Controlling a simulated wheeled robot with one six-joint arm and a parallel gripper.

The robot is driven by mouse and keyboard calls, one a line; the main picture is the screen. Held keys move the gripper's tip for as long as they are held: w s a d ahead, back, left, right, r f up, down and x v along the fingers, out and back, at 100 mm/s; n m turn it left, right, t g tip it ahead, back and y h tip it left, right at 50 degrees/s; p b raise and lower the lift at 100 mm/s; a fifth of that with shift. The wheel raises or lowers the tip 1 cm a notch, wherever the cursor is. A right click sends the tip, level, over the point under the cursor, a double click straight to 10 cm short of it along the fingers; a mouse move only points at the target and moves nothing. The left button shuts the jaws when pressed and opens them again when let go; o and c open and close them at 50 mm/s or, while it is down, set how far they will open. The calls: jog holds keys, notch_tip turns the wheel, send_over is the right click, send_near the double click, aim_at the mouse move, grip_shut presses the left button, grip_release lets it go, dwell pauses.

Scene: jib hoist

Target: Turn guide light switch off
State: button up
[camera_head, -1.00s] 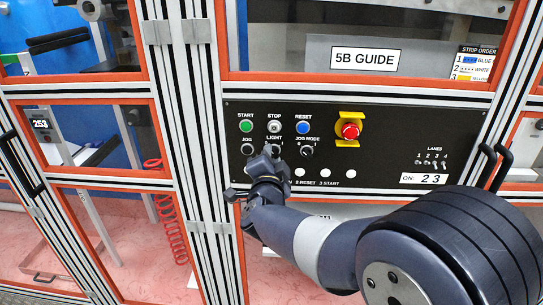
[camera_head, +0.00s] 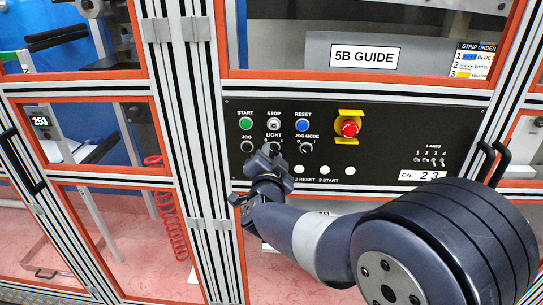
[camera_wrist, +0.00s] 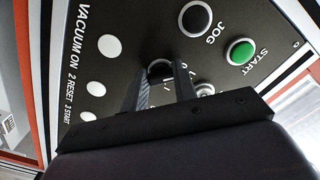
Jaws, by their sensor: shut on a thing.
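The guide light switch (camera_wrist: 159,69) is a dark round knob on the black control panel (camera_head: 380,130). In the head view it sits under the LIGHT label, mostly hidden behind my gripper (camera_head: 270,153). In the wrist view my gripper (camera_wrist: 161,88) has a finger on each side of the knob and is shut on it. The knob's pointer direction is hidden.
Close by are the green START button (camera_head: 245,124), the STOP button (camera_head: 274,124), the blue RESET button (camera_head: 302,126), the black JOG button (camera_head: 247,146) and the JOG MODE knob (camera_head: 306,147). A red emergency stop (camera_head: 349,128) and lane toggles (camera_head: 431,162) lie further right.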

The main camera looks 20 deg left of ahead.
jog(key=o, duration=1)
jog(key=b+v, duration=0.2)
jog(key=v, duration=0.8)
jog(key=shift+s, duration=0.4)
jog(key=p+x, duration=0.2)
jog(key=x, duration=0.9)
jog(key=shift+s+d, duration=0.1)
